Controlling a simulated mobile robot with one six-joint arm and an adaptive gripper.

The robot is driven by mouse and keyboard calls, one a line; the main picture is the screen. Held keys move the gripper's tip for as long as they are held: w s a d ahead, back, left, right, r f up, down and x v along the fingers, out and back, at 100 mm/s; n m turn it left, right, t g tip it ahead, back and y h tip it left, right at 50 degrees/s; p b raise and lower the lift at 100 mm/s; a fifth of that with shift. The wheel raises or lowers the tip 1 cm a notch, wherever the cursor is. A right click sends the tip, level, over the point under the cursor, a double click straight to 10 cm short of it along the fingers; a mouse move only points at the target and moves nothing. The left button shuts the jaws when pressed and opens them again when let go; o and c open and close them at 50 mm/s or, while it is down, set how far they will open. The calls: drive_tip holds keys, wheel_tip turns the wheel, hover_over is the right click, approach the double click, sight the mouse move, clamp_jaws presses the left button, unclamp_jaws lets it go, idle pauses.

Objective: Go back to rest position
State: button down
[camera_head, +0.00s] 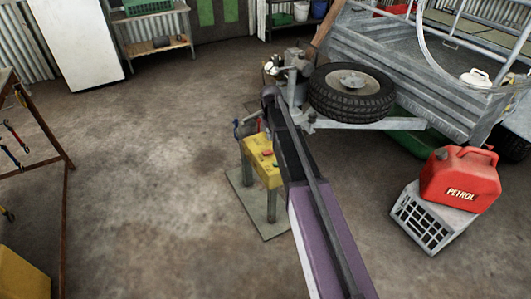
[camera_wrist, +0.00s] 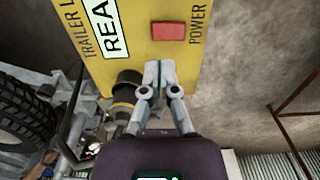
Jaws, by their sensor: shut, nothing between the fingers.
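My gripper (camera_wrist: 160,68) is shut and empty in the wrist view. Its fingertips are close to the lower edge of a yellow box (camera_wrist: 190,62); I cannot tell whether they touch it. The box has a red button (camera_wrist: 168,32) near the word POWER and a white label reading "REA", cut off by the frame. A dark round connector (camera_wrist: 128,84) sits just left of the fingers. In the head view my arm reaches out over the yellow box (camera_head: 261,165), which stands on legs on a floor plate. I cannot make out my fingertips there.
A metal trailer (camera_head: 400,65) with a spare wheel (camera_head: 351,92) stands beyond and right of my arm. A red petrol can (camera_head: 460,179) rests on a grey crate (camera_head: 430,217) at right. A rack (camera_head: 50,133) stands at left. The concrete floor (camera_head: 150,160) between is clear.

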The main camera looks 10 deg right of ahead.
drive_tip(key=s+m, duration=0.4)
drive_tip(key=s, duration=2.6)
wheel_tip(320, 180, up, 21)
drive_tip(key=w+p, duration=0.1)
drive_tip(key=p, duration=2)
drive_tip(key=shift+a+r, duration=0.15)
drive_tip(key=shift+r, duration=0.05)
